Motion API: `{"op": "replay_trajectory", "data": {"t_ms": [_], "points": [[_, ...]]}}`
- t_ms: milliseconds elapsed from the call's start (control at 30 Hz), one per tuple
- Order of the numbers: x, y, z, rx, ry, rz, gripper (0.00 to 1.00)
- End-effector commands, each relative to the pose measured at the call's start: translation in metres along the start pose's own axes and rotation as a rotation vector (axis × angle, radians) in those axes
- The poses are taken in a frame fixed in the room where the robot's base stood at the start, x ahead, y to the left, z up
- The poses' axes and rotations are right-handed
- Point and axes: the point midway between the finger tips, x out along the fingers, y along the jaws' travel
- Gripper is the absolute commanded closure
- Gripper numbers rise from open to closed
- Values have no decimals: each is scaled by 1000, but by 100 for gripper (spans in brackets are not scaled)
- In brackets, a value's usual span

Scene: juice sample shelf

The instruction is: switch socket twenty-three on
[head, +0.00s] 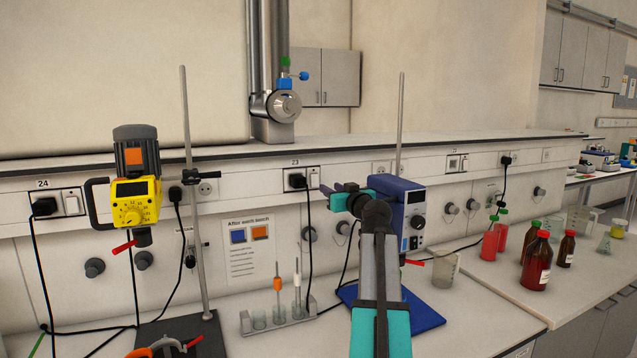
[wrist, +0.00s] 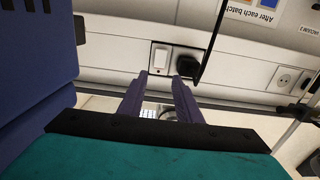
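Socket twenty-three (head: 302,187) is on the wall panel below the label "23" in the head view. A black plug (head: 297,181) with a hanging cable fills its left side, and a white rocker switch (head: 314,178) is on its right. In the wrist view, which is turned over, the switch (wrist: 161,58) lies just beyond my fingertips, with the plug (wrist: 187,65) to its right. My gripper (wrist: 160,77) is open and empty, its two purple fingers apart. In the head view my gripper (head: 335,190) is right of the socket. I cannot tell the switch's position.
A blue-grey device (head: 412,205) on a stand is close behind my arm. A rack (head: 280,318) with upright probes stands on the bench below the socket. A yellow stirrer (head: 136,200) and socket 24 (head: 70,203) are at left. Bottles (head: 537,262) stand at right.

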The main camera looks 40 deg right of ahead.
Motion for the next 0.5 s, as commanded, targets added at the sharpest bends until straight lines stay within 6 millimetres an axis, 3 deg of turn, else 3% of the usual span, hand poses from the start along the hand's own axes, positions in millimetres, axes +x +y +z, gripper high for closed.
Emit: {"op": "replay_trajectory", "data": {"t_ms": [500], "points": [[54, 1, -2, 1, -2, -1, 69]]}}
